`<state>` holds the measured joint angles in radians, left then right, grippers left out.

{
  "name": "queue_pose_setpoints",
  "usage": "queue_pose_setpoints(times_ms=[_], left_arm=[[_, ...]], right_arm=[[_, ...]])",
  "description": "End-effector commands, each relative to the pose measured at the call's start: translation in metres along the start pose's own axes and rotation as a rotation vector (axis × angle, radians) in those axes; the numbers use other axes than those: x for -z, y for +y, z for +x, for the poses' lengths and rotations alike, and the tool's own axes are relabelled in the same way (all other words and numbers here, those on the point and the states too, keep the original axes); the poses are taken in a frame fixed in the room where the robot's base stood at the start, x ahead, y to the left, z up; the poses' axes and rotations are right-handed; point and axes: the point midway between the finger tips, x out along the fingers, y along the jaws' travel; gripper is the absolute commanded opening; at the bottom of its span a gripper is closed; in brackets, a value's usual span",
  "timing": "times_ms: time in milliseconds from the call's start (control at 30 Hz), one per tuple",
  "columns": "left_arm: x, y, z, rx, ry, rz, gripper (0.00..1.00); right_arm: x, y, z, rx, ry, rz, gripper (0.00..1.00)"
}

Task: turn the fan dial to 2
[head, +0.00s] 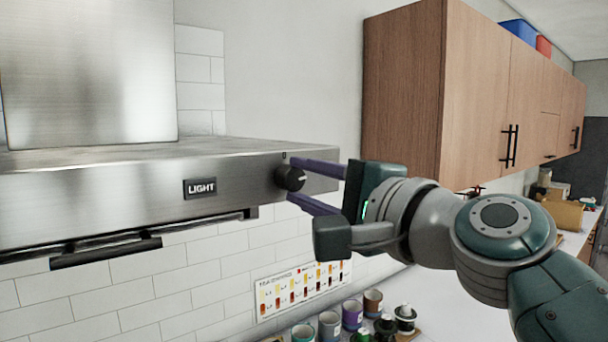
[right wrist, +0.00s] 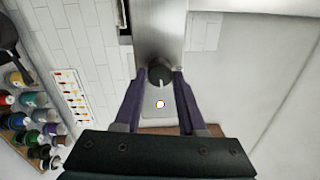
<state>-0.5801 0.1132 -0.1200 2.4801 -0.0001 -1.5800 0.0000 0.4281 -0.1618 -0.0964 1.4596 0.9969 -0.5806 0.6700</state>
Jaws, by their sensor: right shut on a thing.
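The fan dial (head: 290,179) is a round black knob with a pale pointer line, on the front of the steel range hood, right of the LIGHT button (head: 200,188). In the head view a small mark above it is too small to read surely. My right gripper (head: 300,183) reaches in from the right with its purple fingers on either side of the dial. In the right wrist view the dial (right wrist: 160,75) sits between the fingertips (right wrist: 162,78), which are shut on it. The pointer line shows there at the knob's top. My left gripper is not in view.
The steel hood (head: 100,200) fills the left, with a dark bar (head: 105,253) under it. A wooden wall cabinet (head: 420,90) hangs to the right behind my arm. Several jars (head: 352,315) and a colour chart (head: 303,287) are below. The space just under the hood is clear.

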Motion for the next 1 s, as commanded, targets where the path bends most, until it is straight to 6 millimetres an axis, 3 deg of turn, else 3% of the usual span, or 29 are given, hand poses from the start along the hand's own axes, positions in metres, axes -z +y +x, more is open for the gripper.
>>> queue_pose_setpoints(times_ms=[300,800,833,1000], left_arm=[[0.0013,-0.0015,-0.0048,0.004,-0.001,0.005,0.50],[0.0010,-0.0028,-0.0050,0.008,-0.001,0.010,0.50],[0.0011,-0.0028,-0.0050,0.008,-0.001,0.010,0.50],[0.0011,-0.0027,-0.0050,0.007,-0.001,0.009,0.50]], right_arm=[[-0.0006,-0.0008,0.0001,0.002,0.003,0.102,0.00],[-0.0006,-0.0006,0.0001,0.003,0.003,0.115,0.00],[-0.0006,-0.0006,0.0001,0.003,0.003,0.115,0.43],[-0.0005,-0.0004,0.0001,0.002,0.004,0.114,0.62]])
